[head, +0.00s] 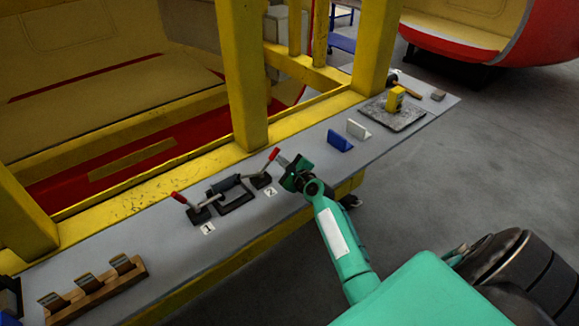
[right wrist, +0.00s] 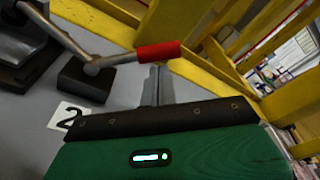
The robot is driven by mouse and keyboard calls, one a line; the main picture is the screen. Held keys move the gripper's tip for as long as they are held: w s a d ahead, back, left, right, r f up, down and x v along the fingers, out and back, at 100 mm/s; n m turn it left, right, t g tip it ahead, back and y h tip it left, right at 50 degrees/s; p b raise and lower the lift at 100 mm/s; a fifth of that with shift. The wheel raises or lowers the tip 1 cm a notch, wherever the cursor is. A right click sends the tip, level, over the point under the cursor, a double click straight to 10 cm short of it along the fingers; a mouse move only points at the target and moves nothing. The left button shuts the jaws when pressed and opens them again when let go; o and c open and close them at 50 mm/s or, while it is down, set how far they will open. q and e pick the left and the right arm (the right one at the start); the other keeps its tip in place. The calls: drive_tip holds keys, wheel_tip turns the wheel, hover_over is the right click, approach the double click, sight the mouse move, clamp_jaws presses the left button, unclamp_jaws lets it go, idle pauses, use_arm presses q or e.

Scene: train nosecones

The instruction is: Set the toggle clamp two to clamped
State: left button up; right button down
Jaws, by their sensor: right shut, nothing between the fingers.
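Toggle clamp two (head: 262,178) stands on the grey bench beside the label "2" (head: 270,192). Its red-tipped handle (head: 273,155) slants up to the right in the head view. In the right wrist view the red grip (right wrist: 158,51) lies across the picture just beyond my fingertips, with the label (right wrist: 68,115) at the left. My right gripper (head: 284,161) is shut and empty, its fingers close to the handle; I cannot tell whether they touch it. Toggle clamp one (head: 198,212), also red-handled, stands to the left by the label "1" (head: 207,228). My left gripper is not in view.
A dark frame (head: 235,197) lies between the clamps. A yellow post (head: 243,75) rises behind clamp two. Blue and white blocks (head: 340,141) stand to the right on the bench. A wooden rack (head: 98,288) is at the lower left.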

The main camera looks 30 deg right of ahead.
sight(273, 154)
drive_tip(key=shift+w+f, duration=0.1)
drive_tip(key=shift+w, duration=0.45)
drive_tip(key=shift+a+r+n+p, duration=0.5)
drive_tip(key=shift+r+n, duration=0.35)
drive_tip(key=shift+n, duration=0.25)
drive_tip(key=shift+s+a+r+n+t+h, duration=0.15)
drive_tip(key=shift+a+r+n+t+h, duration=0.3)
drive_tip(key=shift+n, duration=0.65)
drive_tip(key=shift+a, duration=0.1)
